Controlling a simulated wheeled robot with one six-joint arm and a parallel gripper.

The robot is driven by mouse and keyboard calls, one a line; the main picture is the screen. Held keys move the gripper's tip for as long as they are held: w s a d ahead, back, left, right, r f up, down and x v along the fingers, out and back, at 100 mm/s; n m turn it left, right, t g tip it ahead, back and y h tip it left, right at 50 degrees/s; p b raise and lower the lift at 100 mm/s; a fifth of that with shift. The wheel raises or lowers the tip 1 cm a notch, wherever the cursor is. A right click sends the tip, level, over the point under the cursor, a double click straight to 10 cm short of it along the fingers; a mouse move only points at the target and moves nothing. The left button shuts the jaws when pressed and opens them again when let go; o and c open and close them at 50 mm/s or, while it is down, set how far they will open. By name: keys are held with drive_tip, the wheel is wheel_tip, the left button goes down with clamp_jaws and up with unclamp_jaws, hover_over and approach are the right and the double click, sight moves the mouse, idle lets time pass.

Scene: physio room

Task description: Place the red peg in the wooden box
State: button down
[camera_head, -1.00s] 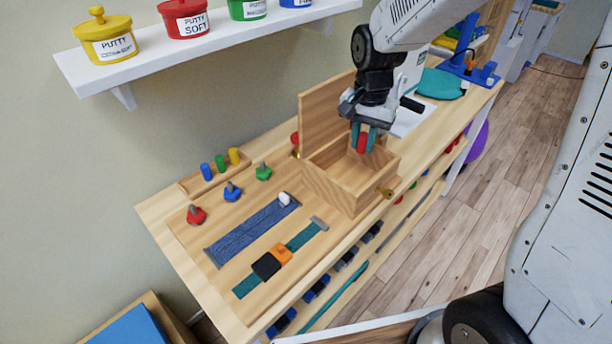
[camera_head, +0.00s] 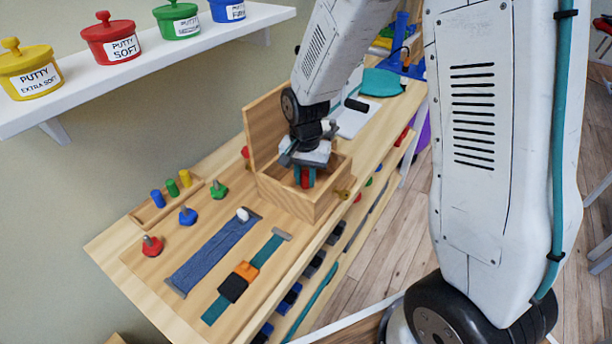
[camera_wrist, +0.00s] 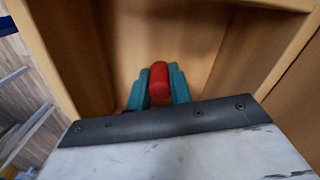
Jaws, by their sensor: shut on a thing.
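The wooden box (camera_head: 285,199) stands on the bench with its lid raised at the back. My gripper (camera_head: 305,178) points down into the box's opening. It is shut on the red peg (camera_head: 305,180), which shows between the two teal fingers. In the wrist view the red peg (camera_wrist: 159,82) sits between the fingertips, with the box's inner walls (camera_wrist: 215,60) around it. The peg's lower end is hidden, so I cannot tell whether it touches the box floor.
A small wooden rack (camera_head: 150,214) with blue, green and yellow pegs stands at the back left. Several coloured knobs, a blue denim strip (camera_head: 212,250) and a teal strap with a buckle (camera_head: 240,280) lie left of the box. A shelf with putty tubs (camera_head: 150,65) hangs above.

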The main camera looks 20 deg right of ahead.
sight(305, 173)
drive_tip(key=c, duration=1.3)
unclamp_jaws()
drive_tip(key=shift+f, duration=0.1)
wheel_tip(305, 173, up, 12)
drive_tip(key=s+d+r+n, duration=0.1)
drive_tip(key=s+r+n, duration=0.1)
drive_tip(key=s, duration=0.6)
drive_tip(key=s+d+r+n, duration=0.1)
drive_tip(key=s+r+n, duration=0.2)
drive_tip(key=s, duration=0.6)
drive_tip(key=s+d+r+n+t, duration=0.1)
drive_tip(key=s+d+r+n, duration=0.1)
drive_tip(key=s+r, duration=0.4)
drive_tip(key=shift+s+n, duration=0.3)
drive_tip(key=shift+s, duration=0.85)
